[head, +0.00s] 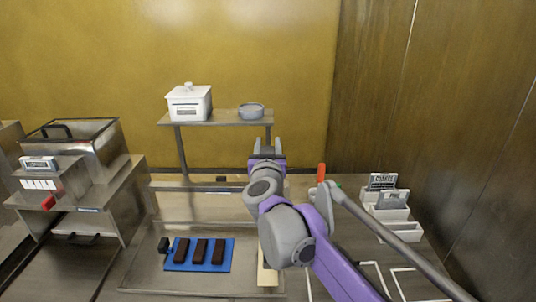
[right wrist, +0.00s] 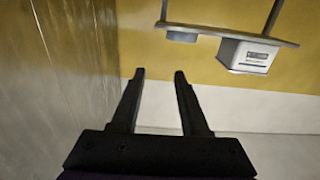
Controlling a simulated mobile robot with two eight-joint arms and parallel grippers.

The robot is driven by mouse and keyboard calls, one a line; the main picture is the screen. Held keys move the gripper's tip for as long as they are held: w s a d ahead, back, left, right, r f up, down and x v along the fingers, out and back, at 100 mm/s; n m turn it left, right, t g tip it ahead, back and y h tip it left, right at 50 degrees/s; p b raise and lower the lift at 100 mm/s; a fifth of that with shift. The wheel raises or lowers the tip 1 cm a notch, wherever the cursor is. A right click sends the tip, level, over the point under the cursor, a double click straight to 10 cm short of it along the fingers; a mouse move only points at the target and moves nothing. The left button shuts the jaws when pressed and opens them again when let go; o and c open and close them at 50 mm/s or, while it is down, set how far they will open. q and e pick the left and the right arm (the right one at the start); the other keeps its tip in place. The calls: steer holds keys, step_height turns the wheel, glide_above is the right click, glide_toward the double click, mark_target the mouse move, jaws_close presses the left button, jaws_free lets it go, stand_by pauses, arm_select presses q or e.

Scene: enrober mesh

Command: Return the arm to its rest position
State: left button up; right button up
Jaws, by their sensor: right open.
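My right arm, purple and grey, reaches in from the lower right of the head view toward the small raised shelf. Its gripper (head: 267,147) is raised just below the shelf's right end, with its fingers pointing away from me. In the right wrist view the two dark fingers (right wrist: 159,75) stand apart with nothing between them, so it is open and empty. That view is turned over, with the shelf at its top. My left gripper is not in view.
A shelf (head: 226,119) bears a white lidded box (head: 188,103) and a grey bowl (head: 251,111). A blue mat (head: 225,263) with dark bars lies at the front. White bins (head: 400,232) stand right; a steel machine (head: 85,150) stands left. A wooden wall (head: 440,100) bounds the right.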

steer(key=s+d+f+g+p, duration=0.1)
steer(key=s+d+f+g, duration=0.3)
steer(key=s+f, duration=0.5)
steer(key=s+d+f+g+p, duration=0.2)
steer(key=s+d+f, duration=0.6)
steer(key=s, duration=0.8)
steer(key=s+d+f+g+p, duration=0.2)
steer(key=s+d+f+g, duration=0.4)
steer(key=s+f, duration=0.5)
steer(key=shift+s+f+g, duration=0.2)
steer(key=shift+s+g, duration=0.1)
steer(key=shift+s, duration=0.6)
